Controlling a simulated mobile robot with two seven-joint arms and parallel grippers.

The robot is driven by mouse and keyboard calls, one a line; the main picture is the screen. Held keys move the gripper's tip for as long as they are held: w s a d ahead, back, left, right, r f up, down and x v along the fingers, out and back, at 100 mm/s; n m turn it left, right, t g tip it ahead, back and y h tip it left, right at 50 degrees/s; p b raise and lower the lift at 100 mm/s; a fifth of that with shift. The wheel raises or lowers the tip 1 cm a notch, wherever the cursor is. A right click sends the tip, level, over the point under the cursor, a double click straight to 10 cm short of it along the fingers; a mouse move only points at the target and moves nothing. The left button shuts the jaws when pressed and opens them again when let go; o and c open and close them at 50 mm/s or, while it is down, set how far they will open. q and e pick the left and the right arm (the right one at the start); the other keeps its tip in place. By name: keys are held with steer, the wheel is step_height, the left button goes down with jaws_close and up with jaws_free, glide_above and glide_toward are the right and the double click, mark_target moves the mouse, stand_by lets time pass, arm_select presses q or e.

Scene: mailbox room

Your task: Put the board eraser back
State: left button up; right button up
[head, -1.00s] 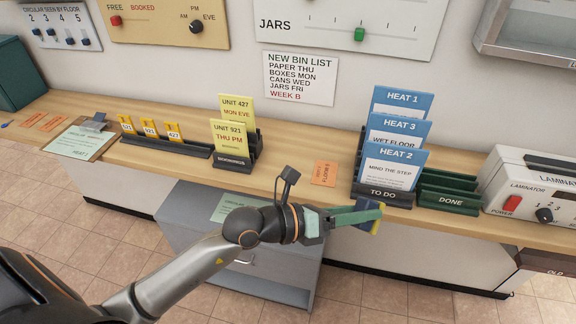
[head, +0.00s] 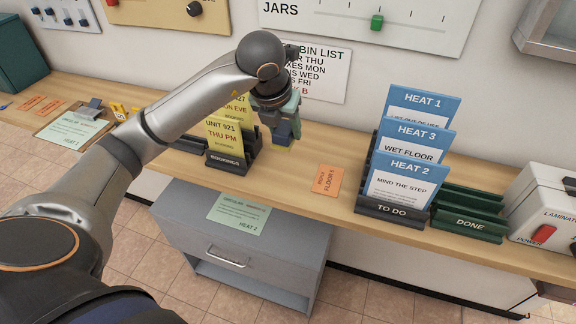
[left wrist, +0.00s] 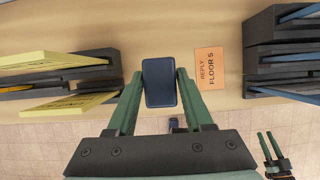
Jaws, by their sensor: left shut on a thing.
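The board eraser (left wrist: 160,82) is a dark blue block in the left wrist view, held between the green fingers. Whether the eraser touches the counter I cannot tell. My right gripper (left wrist: 268,143) shows small at the lower right of the left wrist view, its fingers apart and empty; it is outside the head view.
The wooden counter (head: 300,173) is bare between the bookings rack (head: 228,163) and the to-do rack (head: 392,211), except for an orange floor card (head: 327,181). The done rack (head: 470,224) and laminator (head: 545,205) stand right. A grey cabinet (head: 240,245) stands in front.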

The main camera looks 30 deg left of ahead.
mark_target(279, 148)
arm_select(q)
step_height(279, 148, down, 10)
steer(key=shift+s+r, duration=0.1)
steer(key=shift+r, duration=0.1)
steer(key=o, duration=1.2)
steer(key=shift+r, duration=0.1)
steer(key=v, duration=1.2)
